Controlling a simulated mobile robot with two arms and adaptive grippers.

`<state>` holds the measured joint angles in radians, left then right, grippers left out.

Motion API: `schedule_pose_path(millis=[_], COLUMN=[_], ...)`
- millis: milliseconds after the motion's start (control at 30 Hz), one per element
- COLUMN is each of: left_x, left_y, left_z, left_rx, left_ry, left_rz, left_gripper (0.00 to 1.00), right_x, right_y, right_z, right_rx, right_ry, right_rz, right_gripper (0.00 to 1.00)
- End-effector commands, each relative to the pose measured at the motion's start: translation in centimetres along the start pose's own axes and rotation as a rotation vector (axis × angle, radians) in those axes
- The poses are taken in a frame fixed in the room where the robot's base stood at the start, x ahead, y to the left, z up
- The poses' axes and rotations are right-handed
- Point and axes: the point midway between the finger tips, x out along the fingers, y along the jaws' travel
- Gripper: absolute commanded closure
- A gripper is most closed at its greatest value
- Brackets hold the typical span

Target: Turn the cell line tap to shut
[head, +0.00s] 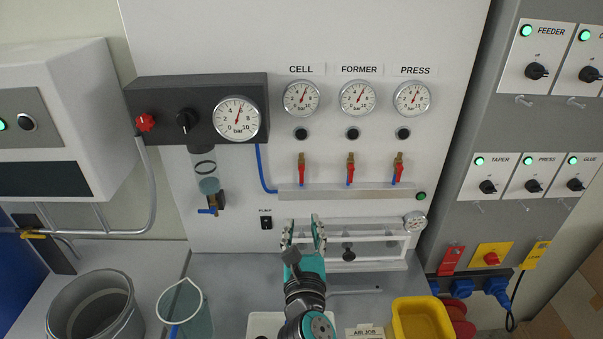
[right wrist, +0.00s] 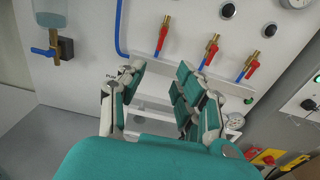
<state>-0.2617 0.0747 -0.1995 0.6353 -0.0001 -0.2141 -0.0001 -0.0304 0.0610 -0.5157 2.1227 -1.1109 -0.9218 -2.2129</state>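The cell line tap (head: 301,171) is the leftmost of three red-handled brass taps, below the CELL gauge (head: 301,98). Its red handle points down, in line with the pipe, and it also shows in the right wrist view (right wrist: 162,38). My right gripper (head: 303,228) is open and empty below the tap, apart from it. Its two fingers are spread in the right wrist view (right wrist: 162,82), with the cell line tap beyond and between them. My left gripper is not in view.
The former tap (head: 350,170) and press tap (head: 398,168) stand to the right, above a grey rail (head: 340,192). A white frame (head: 375,246) is close to my right gripper. A yellow bin (head: 421,320) and a jug (head: 185,308) are on the bench.

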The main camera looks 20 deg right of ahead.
Motion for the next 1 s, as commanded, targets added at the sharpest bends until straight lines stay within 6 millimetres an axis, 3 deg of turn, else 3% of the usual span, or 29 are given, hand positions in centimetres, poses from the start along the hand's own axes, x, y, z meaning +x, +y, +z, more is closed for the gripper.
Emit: schedule_pose_path(millis=[200, 300, 400, 600, 700, 1000], left_x=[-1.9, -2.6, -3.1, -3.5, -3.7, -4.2], left_y=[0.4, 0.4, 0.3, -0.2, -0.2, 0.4], left_z=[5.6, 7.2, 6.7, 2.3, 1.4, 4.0], left_rx=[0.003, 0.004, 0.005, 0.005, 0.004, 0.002], left_ry=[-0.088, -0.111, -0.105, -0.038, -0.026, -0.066], left_rz=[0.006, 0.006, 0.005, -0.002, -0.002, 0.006], left_gripper=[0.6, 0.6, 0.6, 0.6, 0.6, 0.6], right_x=[4.1, 6.3, 8.6, 12.7, 14.3, 16.5], right_y=[-0.1, -0.1, -0.2, -0.1, -0.1, -0.1], right_z=[0.4, 0.3, 0.4, 0.2, 0.1, -0.1], right_rx=[0.001, 0.002, 0.003, 0.005, 0.005, 0.007], right_ry=[0.0, 0.002, 0.001, 0.003, 0.003, 0.004], right_rz=[-0.003, -0.003, -0.004, -0.003, -0.002, -0.003], right_gripper=[0.66, 0.66, 0.66, 0.66, 0.66, 0.66])
